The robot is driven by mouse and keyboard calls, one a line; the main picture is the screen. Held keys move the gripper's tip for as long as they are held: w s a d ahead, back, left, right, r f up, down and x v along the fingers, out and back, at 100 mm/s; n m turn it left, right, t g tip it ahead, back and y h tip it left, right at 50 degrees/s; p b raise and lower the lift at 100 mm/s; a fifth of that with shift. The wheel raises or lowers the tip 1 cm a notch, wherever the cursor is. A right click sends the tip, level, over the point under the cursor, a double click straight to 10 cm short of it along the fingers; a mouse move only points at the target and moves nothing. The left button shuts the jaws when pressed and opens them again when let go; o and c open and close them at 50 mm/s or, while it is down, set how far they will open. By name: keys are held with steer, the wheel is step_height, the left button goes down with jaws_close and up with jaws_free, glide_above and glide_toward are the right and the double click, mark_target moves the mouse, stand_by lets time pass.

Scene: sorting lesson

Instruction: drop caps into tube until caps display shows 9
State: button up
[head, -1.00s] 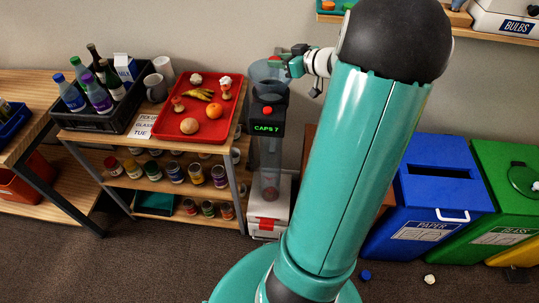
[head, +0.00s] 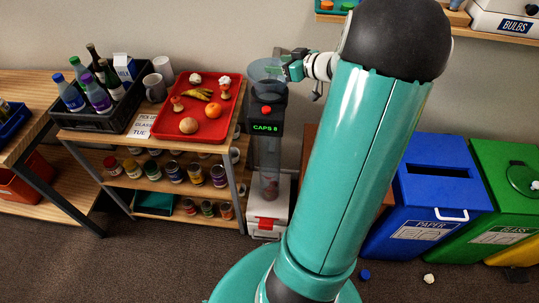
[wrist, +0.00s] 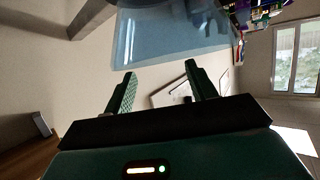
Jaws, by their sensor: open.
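The clear tube (head: 264,158) stands upright between the shelf and my arm, with several caps seen dimly near its bottom. Its black display (head: 265,128) reads "CAPS 8" in green. A wide translucent funnel (head: 262,70) tops the tube. My gripper (head: 286,64) is at the funnel's upper right, above its rim. In the wrist view, my gripper (wrist: 160,74) has its two green fingers apart with nothing between them. The bluish funnel (wrist: 165,38) is just beyond them. On the wall shelf at top right, a teal tray (head: 338,13) holds an orange cap (head: 327,6).
A blue cap (head: 365,274) and a white cap (head: 429,279) lie on the floor. The blue paper bin (head: 405,215) and green glass bin (head: 490,165) stand right. A red tray (head: 165,125) with food and a black crate (head: 95,122) with bottles are left.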

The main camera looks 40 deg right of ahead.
steer(key=v, duration=1.3)
steer(key=shift+r, duration=0.1)
steer(key=w+a+r+h, duration=0.55)
steer(key=w+r, duration=0.25)
steer(key=w, duration=0.2)
steer(key=w+a+r+m+g+h, duration=0.1)
steer(key=a+r+m+g+h, duration=0.15)
steer(key=a, duration=0.55)
steer(key=s+a+f+g+y, duration=0.2)
steer(key=s+a, duration=0.3)
steer(key=a, duration=0.4)
steer(key=s+a+f+n+g+y, duration=0.1)
steer(key=s+a+f, duration=0.3)
steer(key=a, duration=0.5)
steer(key=s+a+f+g+y, duration=0.3)
steer(key=s+a, duration=0.2)
steer(key=a, duration=0.4)
steer(key=shift+s+a+y, duration=0.4)
steer(key=shift+f+n, duration=0.15)
steer(key=shift+n, duration=0.1)
